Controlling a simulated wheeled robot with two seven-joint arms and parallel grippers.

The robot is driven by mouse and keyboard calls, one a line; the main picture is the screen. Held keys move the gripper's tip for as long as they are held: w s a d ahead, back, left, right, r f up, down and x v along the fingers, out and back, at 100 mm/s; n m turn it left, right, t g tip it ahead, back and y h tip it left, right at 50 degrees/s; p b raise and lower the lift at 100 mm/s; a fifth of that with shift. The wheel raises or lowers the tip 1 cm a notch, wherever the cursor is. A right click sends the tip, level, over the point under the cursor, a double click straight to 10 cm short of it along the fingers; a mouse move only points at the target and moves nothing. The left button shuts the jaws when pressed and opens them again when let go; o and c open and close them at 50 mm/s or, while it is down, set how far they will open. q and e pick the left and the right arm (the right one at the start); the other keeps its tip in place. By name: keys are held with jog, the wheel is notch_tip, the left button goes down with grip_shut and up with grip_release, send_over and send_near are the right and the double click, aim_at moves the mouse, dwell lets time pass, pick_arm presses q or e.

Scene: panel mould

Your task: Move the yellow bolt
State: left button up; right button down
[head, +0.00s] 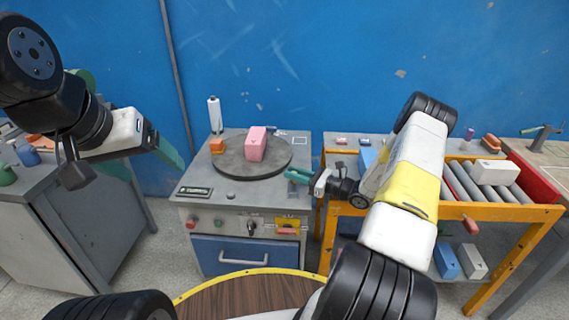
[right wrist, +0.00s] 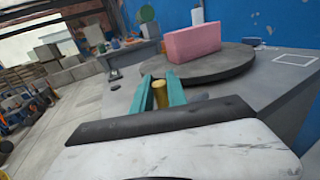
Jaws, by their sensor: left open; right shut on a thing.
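The yellow bolt (right wrist: 159,92) shows in the right wrist view as a short gold cylinder between the green fingers of my right gripper (right wrist: 161,94), which is shut on it. In the head view my right gripper (head: 298,176) is over the right edge of the grey workbench (head: 217,208), beside the turntable; I cannot make out the bolt there. My left gripper (head: 150,160) is open and empty, in the air left of the workbench.
A pink block (head: 255,144) stands on the dark round turntable (head: 230,162), with an orange block (head: 217,145) near its left edge. A white bottle (head: 214,114) stands behind. A white outlined square (head: 300,140) marks the bench's back right. A yellow-orange roller rack (head: 456,211) is at right.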

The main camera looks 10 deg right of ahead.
aim_at(293, 190)
dwell(0.5)
jog(key=shift+s+a+f, duration=0.1)
jog(key=shift+s+a, duration=0.1)
jog(key=shift+s, duration=0.5)
jog(key=shift+s+a+r, duration=0.1)
jog(key=shift+s+a, duration=0.1)
jog(key=shift+s, duration=0.55)
jog(key=shift+s+a+f, duration=0.1)
jog(key=shift+s+a, duration=0.1)
jog(key=shift+s, duration=0.5)
jog(key=c, duration=1.3)
grip_release()
jog(key=shift+s, duration=0.1)
jog(key=shift+v, duration=3.9)
